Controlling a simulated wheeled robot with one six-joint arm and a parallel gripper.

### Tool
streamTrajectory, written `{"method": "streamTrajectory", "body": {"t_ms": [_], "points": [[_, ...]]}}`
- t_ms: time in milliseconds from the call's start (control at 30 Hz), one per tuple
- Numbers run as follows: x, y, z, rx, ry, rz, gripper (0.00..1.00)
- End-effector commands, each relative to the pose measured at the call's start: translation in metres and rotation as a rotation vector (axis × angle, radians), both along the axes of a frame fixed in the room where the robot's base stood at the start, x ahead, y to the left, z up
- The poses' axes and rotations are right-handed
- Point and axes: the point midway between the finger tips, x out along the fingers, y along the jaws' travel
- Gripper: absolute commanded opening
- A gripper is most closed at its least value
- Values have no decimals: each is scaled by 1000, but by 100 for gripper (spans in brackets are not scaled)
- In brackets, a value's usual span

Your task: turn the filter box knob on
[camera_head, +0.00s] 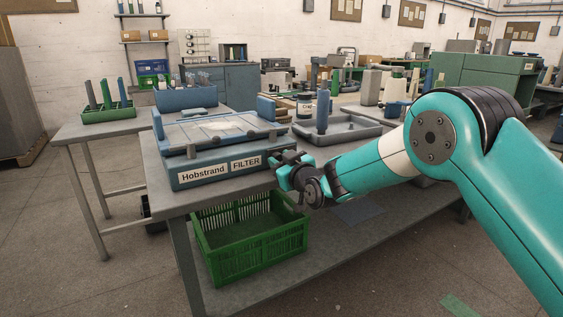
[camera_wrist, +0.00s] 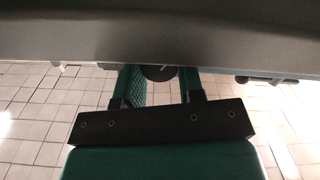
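The filter box (camera_head: 215,160) is a blue-grey case with "Hobstrand" and "FILTER" labels on its front. It stands on the near workbench in the head view. My gripper (camera_head: 283,162) is at the right end of its front face and hides the knob there. In the wrist view, the dark round knob (camera_wrist: 159,73) shows near the fingertips, with a small pale mark on it. My two teal fingers are apart, one on each side of the knob. I cannot tell whether either finger touches it.
The workbench (camera_head: 181,203) has a green crate (camera_head: 251,257) on its lower shelf. A green rack (camera_head: 108,114) stands on the left table. The floor at the front left is clear.

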Motion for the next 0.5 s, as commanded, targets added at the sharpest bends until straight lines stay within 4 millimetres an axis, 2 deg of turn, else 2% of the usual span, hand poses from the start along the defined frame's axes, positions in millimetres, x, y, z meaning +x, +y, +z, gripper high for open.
{"method": "streamTrajectory", "body": {"t_ms": [33, 67, 500], "points": [[0, 0, 0, 0, 0, 0, 18], [0, 0, 0, 0, 0, 0, 12], [0, -1, 0, 78, 51, -1, 12]]}}
